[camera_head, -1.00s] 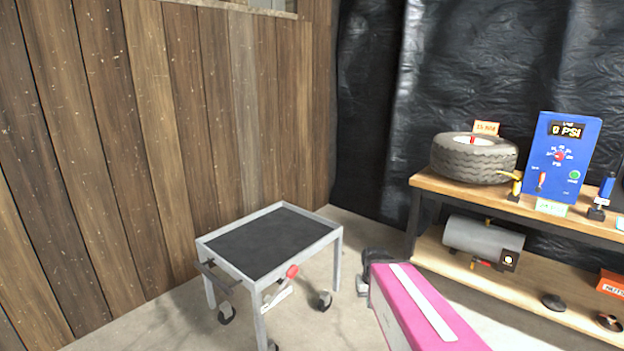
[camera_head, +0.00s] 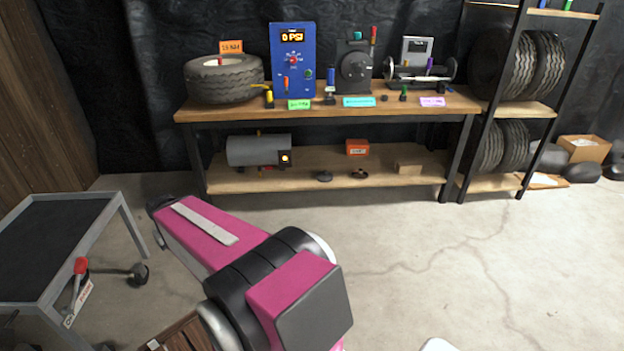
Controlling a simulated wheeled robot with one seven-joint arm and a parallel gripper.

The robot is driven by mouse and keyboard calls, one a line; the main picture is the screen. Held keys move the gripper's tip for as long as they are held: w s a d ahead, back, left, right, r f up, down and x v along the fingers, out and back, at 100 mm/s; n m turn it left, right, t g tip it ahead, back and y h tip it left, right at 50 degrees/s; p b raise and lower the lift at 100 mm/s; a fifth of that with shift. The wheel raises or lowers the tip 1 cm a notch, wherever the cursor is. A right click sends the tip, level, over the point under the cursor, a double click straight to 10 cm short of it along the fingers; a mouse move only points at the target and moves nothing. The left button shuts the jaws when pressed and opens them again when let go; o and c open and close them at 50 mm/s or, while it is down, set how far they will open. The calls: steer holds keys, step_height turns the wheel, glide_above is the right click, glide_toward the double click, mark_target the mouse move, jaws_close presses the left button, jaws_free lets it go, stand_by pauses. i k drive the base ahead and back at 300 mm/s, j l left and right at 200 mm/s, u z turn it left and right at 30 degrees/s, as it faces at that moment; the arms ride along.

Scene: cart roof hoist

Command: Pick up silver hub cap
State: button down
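I cannot pick out a silver hub cap in this view. Two small dark round pieces lie on the lower shelf, a left one (camera_head: 323,176) and a right one (camera_head: 360,174); neither looks silver. My pink and black arm reaches across the lower middle, and its far end points left toward the cart. I cannot make out gripper fingers there.
A grey cart (camera_head: 52,240) with a black top stands at left. A workbench (camera_head: 330,108) along the back holds a tyre (camera_head: 224,80), a blue PSI box (camera_head: 293,62) and other tools. A tyre rack (camera_head: 487,107) stands at right. The floor (camera_head: 440,250) at right is clear.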

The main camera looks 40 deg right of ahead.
mark_target(359, 174)
steer(key=z, duration=2.1)
steer(key=i+l, duration=0.15)
steer(key=i, duration=0.4)
steer(key=i+l+u, duration=0.1)
steer(key=i, duration=0.5)
steer(key=i+l, duration=0.2)
steer(key=i, duration=0.35)
steer(key=u, duration=0.05)
